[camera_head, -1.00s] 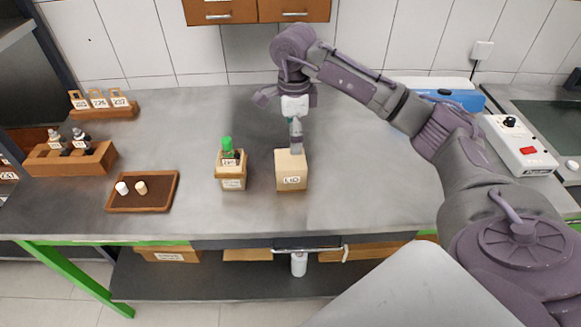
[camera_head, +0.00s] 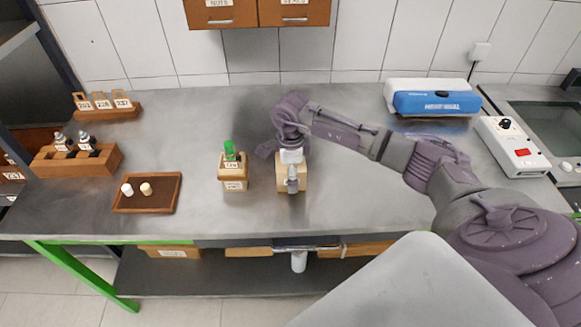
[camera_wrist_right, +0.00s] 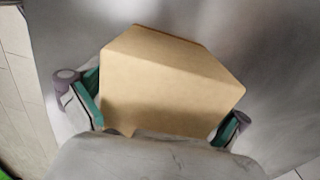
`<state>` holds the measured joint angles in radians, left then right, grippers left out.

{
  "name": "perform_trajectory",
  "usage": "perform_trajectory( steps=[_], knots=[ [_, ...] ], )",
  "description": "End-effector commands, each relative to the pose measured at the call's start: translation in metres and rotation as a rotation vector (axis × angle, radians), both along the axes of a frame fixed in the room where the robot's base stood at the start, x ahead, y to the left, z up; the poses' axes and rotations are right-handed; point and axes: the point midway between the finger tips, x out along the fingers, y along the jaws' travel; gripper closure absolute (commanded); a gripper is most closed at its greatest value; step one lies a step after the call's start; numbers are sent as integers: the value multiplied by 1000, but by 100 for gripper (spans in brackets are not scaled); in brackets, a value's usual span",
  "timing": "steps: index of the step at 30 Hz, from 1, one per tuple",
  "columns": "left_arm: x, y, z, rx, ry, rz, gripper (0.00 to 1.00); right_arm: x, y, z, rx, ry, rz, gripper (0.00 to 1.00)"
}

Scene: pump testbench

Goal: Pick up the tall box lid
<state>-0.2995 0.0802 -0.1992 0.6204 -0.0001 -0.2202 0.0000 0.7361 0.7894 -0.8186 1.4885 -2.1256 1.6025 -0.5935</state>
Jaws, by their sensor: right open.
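The tall box lid (camera_head: 302,178) is a tan wooden block standing on the grey bench, right of a small holder with a green-capped bottle. Its front label is hidden behind my right gripper (camera_head: 291,180), which points down at it from above. In the right wrist view the lid (camera_wrist_right: 165,85) fills the middle, with the teal-padded fingers of the right gripper (camera_wrist_right: 160,114) apart on either side of it. I cannot tell whether they touch it. The lid appears to rest on the bench. My left gripper is in neither view.
The wooden bottle holder (camera_head: 234,180) stands close left of the lid. A brown tray (camera_head: 165,200) with two small pieces and a wooden rack (camera_head: 50,165) are further left. A blue-and-white device (camera_head: 435,102) stands at the back right. The bench behind the lid is clear.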

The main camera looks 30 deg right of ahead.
Motion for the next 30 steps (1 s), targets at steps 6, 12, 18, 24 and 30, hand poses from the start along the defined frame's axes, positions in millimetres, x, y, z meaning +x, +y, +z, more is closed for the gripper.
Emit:
perform_trajectory(
  steps=[6,12,18,24,30],
  knots=[
    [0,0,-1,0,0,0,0,0,0,0,0,0,0,7],
    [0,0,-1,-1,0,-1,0,0,0,0,0,0,1,40],
    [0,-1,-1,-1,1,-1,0,0,0,0,0,1,1,45],
    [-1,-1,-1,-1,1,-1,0,-1,0,-1,0,2,1,46],
    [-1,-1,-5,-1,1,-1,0,0,0,8,0,-1,1,58]
  ],
)
